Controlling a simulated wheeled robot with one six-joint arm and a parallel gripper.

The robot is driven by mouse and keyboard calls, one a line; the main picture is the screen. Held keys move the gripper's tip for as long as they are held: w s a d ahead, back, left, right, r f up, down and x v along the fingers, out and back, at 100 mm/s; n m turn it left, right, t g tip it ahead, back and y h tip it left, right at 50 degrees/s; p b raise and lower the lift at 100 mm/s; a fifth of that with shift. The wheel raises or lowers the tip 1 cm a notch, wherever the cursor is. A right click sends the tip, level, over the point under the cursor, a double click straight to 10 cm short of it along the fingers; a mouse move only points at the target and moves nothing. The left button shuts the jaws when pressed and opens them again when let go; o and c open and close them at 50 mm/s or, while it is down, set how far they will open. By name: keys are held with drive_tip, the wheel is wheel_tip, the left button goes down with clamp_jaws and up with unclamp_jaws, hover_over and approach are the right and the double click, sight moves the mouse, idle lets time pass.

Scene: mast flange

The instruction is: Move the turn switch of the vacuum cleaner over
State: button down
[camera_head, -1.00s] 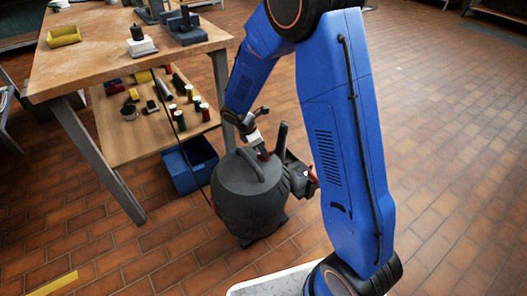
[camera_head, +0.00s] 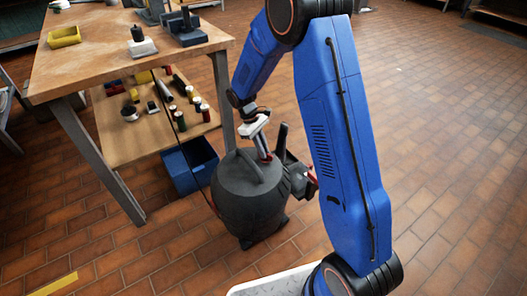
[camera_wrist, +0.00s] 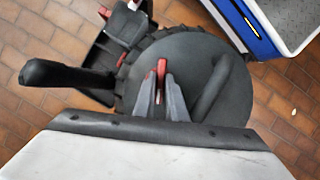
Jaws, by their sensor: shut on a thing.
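The vacuum cleaner (camera_head: 243,205) is a dark grey drum on the brick floor with a curved handle on its lid. In the wrist view its round lid (camera_wrist: 205,62) fills the middle, with the handle (camera_wrist: 212,88) at the right. The red turn switch (camera_wrist: 161,72) stands up from the lid. My gripper (camera_wrist: 160,88) points down at it, with a grey finger on each side, shut on the switch. In the head view my gripper (camera_head: 265,150) reaches the lid from above, and the switch is mostly hidden by the fingers.
A black upright post (camera_wrist: 65,75) stands left of the fingers in the wrist view. A wooden workbench (camera_head: 120,65) with a lower shelf holding several small items is left of the vacuum. A blue bin (camera_head: 190,168) sits behind it. The floor to the right is open.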

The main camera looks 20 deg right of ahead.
drive_tip(key=shift+w+d+m+g+y, duration=0.15)
drive_tip(key=shift+m+y, duration=0.25)
drive_tip(key=shift+m, duration=0.75)
drive_tip(key=shift+s+a+m+g+y, duration=0.1)
drive_tip(key=shift+m+g+y, duration=0.25)
drive_tip(key=shift+m, duration=0.8)
drive_tip(key=shift+d, duration=0.1)
drive_tip(key=c, duration=1.8)
unclamp_jaws()
drive_tip(key=v, duration=1.7)
drive_tip(key=shift+r, duration=0.25)
drive_tip(key=shift+d, duration=0.1)
